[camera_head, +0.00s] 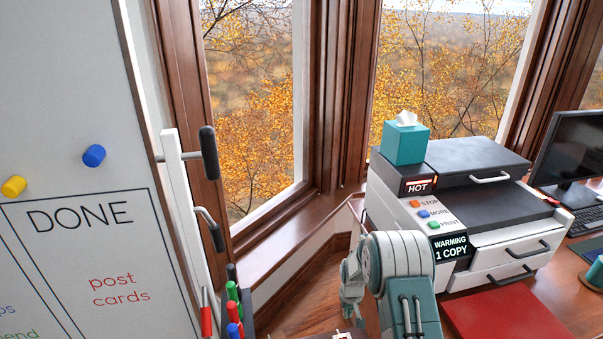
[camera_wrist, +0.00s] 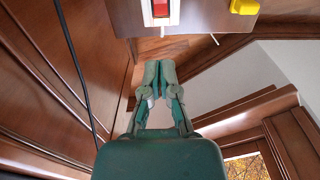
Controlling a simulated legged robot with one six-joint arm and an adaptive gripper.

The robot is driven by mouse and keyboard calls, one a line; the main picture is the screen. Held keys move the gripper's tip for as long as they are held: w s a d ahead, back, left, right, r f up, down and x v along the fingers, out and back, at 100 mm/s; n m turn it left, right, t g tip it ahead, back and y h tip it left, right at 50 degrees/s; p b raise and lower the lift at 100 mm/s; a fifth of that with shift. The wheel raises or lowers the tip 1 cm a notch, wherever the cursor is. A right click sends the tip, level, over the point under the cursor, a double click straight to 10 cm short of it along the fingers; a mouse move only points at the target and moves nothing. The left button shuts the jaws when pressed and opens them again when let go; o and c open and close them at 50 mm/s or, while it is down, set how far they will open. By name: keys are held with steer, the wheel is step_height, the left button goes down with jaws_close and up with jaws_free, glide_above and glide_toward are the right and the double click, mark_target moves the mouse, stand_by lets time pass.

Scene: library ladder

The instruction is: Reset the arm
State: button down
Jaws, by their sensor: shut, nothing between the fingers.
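My arm (camera_head: 398,262) shows at the bottom centre of the head view, folded in front of the white printer, its pale green and grey links close to the desk edge. My gripper (camera_wrist: 159,70) is in the middle of the wrist view, its two green-grey fingers together and nothing between them. The fingertips lie just below a grey panel with a red rocker switch (camera_wrist: 160,8) in the picture, and appear apart from it. In the head view the fingertips are hard to make out.
The printer (camera_head: 478,210) carries a teal tissue box (camera_head: 406,142); a red folder (camera_head: 508,315) lies in front. The wrist view shows a black cable (camera_wrist: 84,70) and a yellow object (camera_wrist: 245,6).

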steer(key=s+r+t, duration=0.1)
steer(key=s+r, duration=0.2)
steer(key=r, duration=0.7)
steer(key=s+r+t, duration=0.1)
steer(key=s+r, duration=0.2)
steer(key=r, duration=0.7)
steer(key=s+r, duration=0.4)
steer(key=r, duration=0.6)
steer(key=s+r+m+t, duration=0.1)
steer(key=s+r, duration=0.4)
steer(key=s, duration=0.7)
steer(key=s+r+m+t, duration=0.1)
steer(key=s+r, duration=0.4)
steer(key=s, duration=0.6)
steer(key=shift+s+r+t, duration=0.35)
steer(key=shift+t, duration=0.25)
